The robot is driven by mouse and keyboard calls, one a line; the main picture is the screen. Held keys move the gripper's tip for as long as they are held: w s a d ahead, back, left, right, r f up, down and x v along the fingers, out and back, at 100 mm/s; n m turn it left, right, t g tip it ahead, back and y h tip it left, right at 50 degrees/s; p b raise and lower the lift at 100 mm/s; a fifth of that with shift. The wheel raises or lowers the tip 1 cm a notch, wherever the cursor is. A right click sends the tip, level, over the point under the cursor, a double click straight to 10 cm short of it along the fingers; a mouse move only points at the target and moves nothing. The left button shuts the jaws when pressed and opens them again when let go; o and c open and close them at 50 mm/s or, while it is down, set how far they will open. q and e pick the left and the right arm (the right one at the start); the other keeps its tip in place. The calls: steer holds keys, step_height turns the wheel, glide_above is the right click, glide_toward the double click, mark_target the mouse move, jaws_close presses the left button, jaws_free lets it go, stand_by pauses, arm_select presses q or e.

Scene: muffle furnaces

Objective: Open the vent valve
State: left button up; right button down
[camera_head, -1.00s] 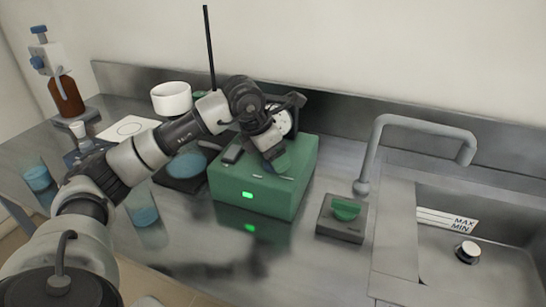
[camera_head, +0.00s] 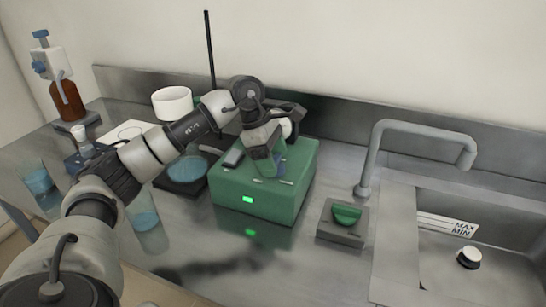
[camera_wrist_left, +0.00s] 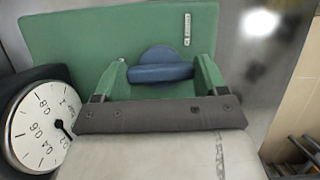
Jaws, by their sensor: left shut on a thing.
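The vent valve is a blue knob (camera_wrist_left: 160,73) with a bar-shaped grip on a round base, on top of the green box (camera_head: 250,198). In the left wrist view its bar lies crosswise between the two green fingers of my left gripper (camera_wrist_left: 161,78). In the head view my left gripper (camera_head: 267,168) points down at the box top and largely hides the knob. The gripper is shut on the knob. A white dial gauge (camera_wrist_left: 43,125) stands beside the gripper in the left wrist view. My right gripper is not in view.
A grey block with a green knob (camera_head: 346,214) stands right of the box, before the sink (camera_head: 495,265) and its faucet (camera_head: 420,122). Beakers with blue liquid (camera_head: 145,218), a white bowl (camera_head: 172,101) and a brown bottle (camera_head: 67,100) stand left. Bare counter lies in front.

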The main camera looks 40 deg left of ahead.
arm_select(q)
steer(key=shift+m, duration=0.4)
steer(key=o, duration=0.9)
steer(key=shift+a+r, duration=0.1)
steer(key=v, duration=1)
steer(key=shift+a+r, duration=0.1)
steer(key=shift+r, duration=0.2)
